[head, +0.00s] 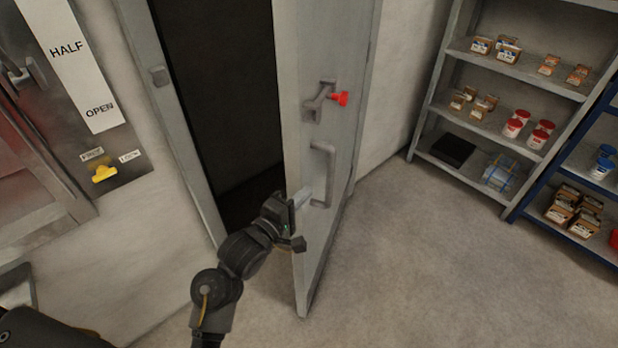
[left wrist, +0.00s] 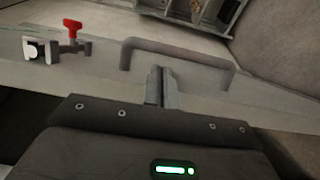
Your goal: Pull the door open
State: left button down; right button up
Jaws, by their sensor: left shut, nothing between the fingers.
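The grey door (head: 318,55) stands partly open, with a dark gap between it and the frame on its left. A grey bar handle (head: 326,172) is on its face, below a latch with a red knob (head: 341,98). My left gripper (head: 304,195) is shut and empty, its fingertips at the door's face beside the handle. In the left wrist view the fingers (left wrist: 160,86) point at the door below the handle bar (left wrist: 180,50), and the red knob (left wrist: 72,28) is at the left. I cannot tell whether the fingers touch the door. My right gripper is not in view.
A grey shelf (head: 535,75) with boxes and jars stands at the right, and a blue shelf (head: 570,158) beside it. The floor (head: 430,260) in front of the door is clear. A panel with a yellow knob (head: 104,173) is on the left wall.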

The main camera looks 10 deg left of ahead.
pick_arm(q)
jog(key=a+f+m, duration=0.1)
jog(key=a, duration=0.1)
jog(key=a+f+m+b, duration=0.1)
jog(key=a, duration=0.1)
jog(key=a+f+m+g+b, duration=0.1)
jog(key=a+m, duration=0.1)
jog(key=shift+s+f+h, duration=0.1)
jog(key=shift+f+h, duration=0.15)
jog(key=shift+h, duration=0.05)
jog(key=w+a+r+m+g+h+b, duration=0.1)
jog(key=a+r+m+g+h+b, duration=0.2)
jog(key=a, duration=1.3)
jog(key=r+n+g+h+p, duration=0.1)
jog(key=r+n+h+p, duration=0.1)
jog(key=h+p, duration=0.15)
send_over(295, 189)
jog(key=a, duration=0.6)
jog(key=shift+w+d+p, duration=0.15)
jog(key=shift+d+p, duration=0.1)
jog(key=shift+p, duration=0.15)
